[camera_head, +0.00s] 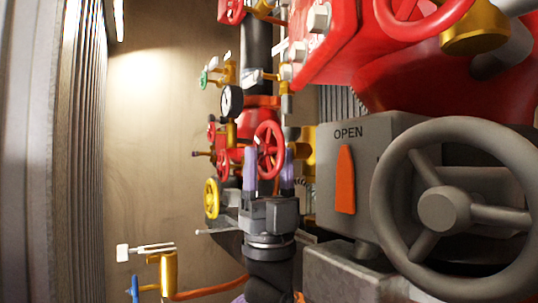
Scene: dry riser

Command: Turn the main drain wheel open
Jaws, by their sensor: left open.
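My left gripper (268,170) is in the middle of the view, its two purple-tipped fingers spread apart and pointing up. It is open and holds nothing. A red handwheel (267,134) shows behind and between the fingers, which cover part of its lower rim. I cannot tell whether the fingers touch it. No label marks a wheel as the main drain; a smaller red wheel (222,163) and a yellow wheel (211,198) sit just left of it. My right gripper is not in view.
A large grey handwheel (442,209) and a grey box (328,185) marked OPEN with an orange pointer fill the near right. Red pipework (335,45) hangs above. A pressure gauge (231,102) and brass fitting (168,272) stand left. Open space lies before the beige wall (150,150).

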